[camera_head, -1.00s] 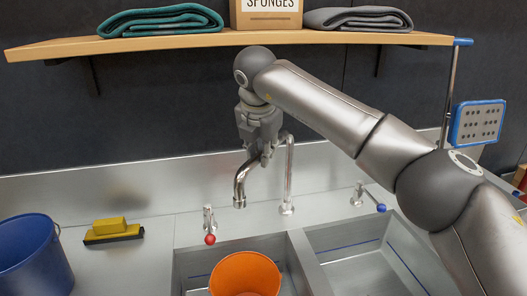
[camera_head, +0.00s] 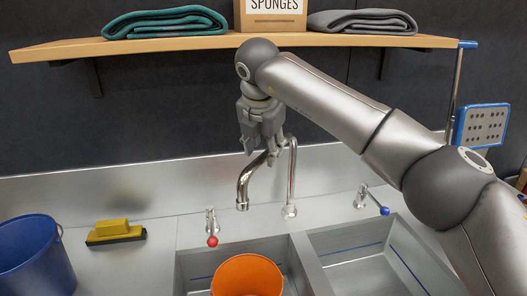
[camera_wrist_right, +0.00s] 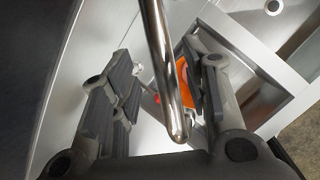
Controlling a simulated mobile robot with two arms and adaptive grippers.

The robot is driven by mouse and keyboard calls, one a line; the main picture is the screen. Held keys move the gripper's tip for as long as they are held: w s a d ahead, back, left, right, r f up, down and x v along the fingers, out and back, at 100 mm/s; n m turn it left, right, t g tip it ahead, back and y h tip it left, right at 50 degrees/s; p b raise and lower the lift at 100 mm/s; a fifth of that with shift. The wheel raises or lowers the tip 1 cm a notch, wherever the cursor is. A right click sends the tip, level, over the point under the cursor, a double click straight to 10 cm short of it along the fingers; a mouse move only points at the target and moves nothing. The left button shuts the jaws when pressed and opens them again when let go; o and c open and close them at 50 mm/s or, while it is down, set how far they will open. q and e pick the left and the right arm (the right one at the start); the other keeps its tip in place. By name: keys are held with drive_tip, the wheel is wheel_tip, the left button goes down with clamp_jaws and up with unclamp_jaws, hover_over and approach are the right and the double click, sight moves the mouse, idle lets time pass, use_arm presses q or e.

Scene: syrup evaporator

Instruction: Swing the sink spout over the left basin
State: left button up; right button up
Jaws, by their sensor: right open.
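The sink spout (camera_head: 246,182) is a chrome bent tube. It runs from its upright riser (camera_head: 291,178) at the back of the sink toward the left, with its outlet hanging on the left basin's side. The left basin (camera_head: 192,265) holds an orange bucket (camera_head: 246,276). My right gripper (camera_head: 262,152) is open, pointing down just above the upper part of the spout. In the right wrist view the spout (camera_wrist_right: 163,70) runs between the two spread fingers. Whether a finger touches it I cannot tell. My left gripper is out of view.
The right basin (camera_head: 362,264) is empty. A red-knobbed tap (camera_head: 211,225) and a blue-knobbed tap (camera_head: 371,200) flank the riser. A wooden shelf (camera_head: 230,40) hangs above.

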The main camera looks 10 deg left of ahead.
drive_tip(key=v, duration=1)
drive_tip(key=shift+s+a, duration=0.1)
